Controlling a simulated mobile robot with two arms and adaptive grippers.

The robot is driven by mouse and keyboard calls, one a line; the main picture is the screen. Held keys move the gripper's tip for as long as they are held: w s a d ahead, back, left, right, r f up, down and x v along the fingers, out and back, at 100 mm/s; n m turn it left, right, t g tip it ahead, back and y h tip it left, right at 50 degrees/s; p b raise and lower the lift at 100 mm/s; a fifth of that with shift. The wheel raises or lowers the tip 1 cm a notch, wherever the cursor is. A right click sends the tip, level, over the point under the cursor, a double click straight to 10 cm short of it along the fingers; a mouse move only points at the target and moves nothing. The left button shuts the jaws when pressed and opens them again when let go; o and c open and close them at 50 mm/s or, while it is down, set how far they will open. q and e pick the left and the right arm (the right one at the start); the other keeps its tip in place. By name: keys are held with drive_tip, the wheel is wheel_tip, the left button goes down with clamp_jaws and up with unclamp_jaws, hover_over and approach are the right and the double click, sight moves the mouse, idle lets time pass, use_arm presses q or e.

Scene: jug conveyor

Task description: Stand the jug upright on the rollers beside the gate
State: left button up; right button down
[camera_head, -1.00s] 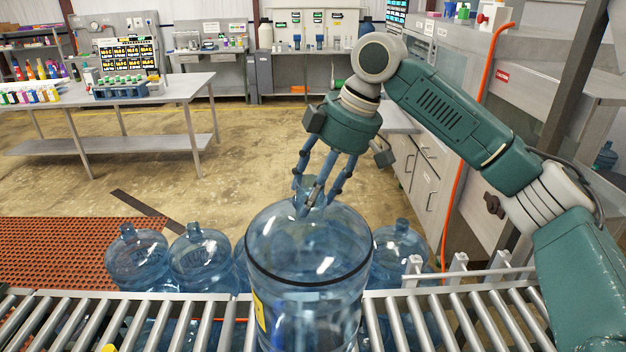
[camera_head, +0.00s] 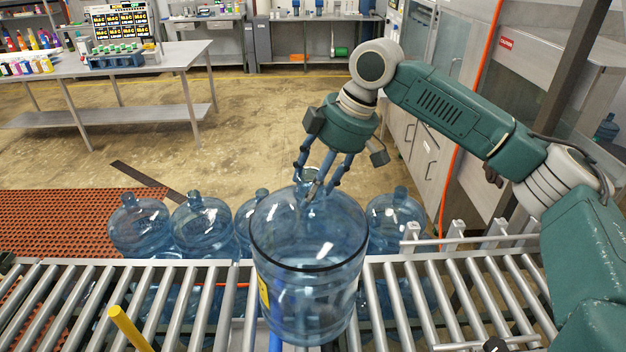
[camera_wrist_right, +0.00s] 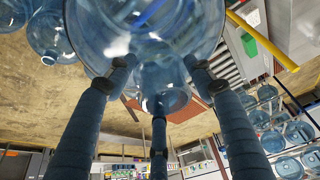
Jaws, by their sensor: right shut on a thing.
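The large clear blue jug (camera_head: 308,285) is in the middle of the head view, over the roller conveyor, neck up and roughly upright. My right gripper (camera_head: 312,192) is above it with its fingers closed around the neck. In the right wrist view the fingers (camera_wrist_right: 150,95) surround the neck, with the jug's shoulder (camera_wrist_right: 190,35) beyond. I cannot tell whether the jug's base touches the rollers (camera_head: 445,300). A low white rail with short posts (camera_head: 455,236) stands at the right; I cannot tell if it is the gate. My left gripper is not in view.
Several other blue jugs (camera_head: 140,224) stand on the floor behind the conveyor. A yellow rod (camera_head: 130,328) rises at the front left. A bar with a black end (camera_head: 485,345) lies low at the right. Rollers on both sides of the jug are bare.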

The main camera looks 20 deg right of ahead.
drive_tip(key=shift+r, duration=0.1)
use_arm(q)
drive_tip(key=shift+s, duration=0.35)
